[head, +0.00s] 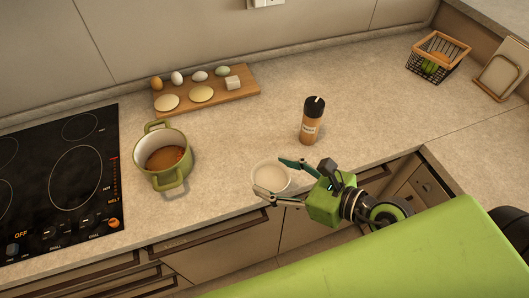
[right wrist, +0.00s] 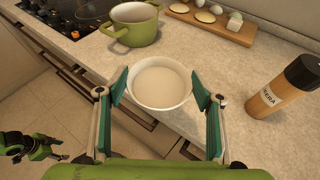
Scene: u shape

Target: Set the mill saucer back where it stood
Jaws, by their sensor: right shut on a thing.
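The mill saucer (head: 270,178), a small round white dish, is at the counter's front edge in the head view. It shows level and empty in the right wrist view (right wrist: 160,80). My right gripper (head: 277,178) is shut on it, with one finger at each side of its rim. I cannot tell whether its base touches the counter. The mill (head: 311,122), brown with a black top and a label, stands upright on the counter behind and to the right of the saucer. My left gripper (right wrist: 32,146) shows small at the lower left of the right wrist view, its jaws unclear.
A green pot (head: 162,160) with brown contents stands left of the saucer, beside the black cooktop (head: 62,190). A wooden board (head: 207,101) with eggs and other food lies at the back. A wire basket (head: 438,57) is far right. Counter around the mill is clear.

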